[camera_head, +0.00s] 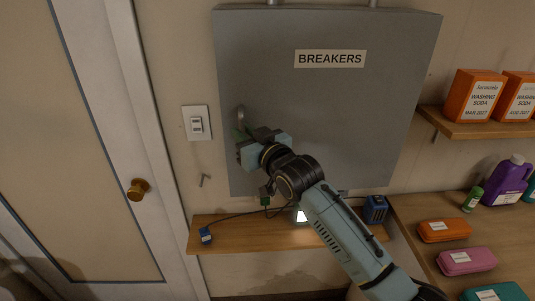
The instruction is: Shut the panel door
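The grey breaker panel door (330,110) carries a "BREAKERS" label (330,59) and fills the upper middle of the head view. Its face looks flat, and no inside of the box shows. I cannot tell whether a small gap remains at its edge. A small grey handle (241,116) is near the door's left edge. My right gripper (241,143) is just below the handle, at or very near the door face; contact is unclear. Its fingers are partly hidden by its own body, so their opening is unclear. My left gripper is out of view.
A light switch (196,123) and a room door with a brass knob (138,189) are to the left. A wooden shelf (230,237) below the panel holds a blue device (375,209) and cables. A counter with cases (444,230) is at right.

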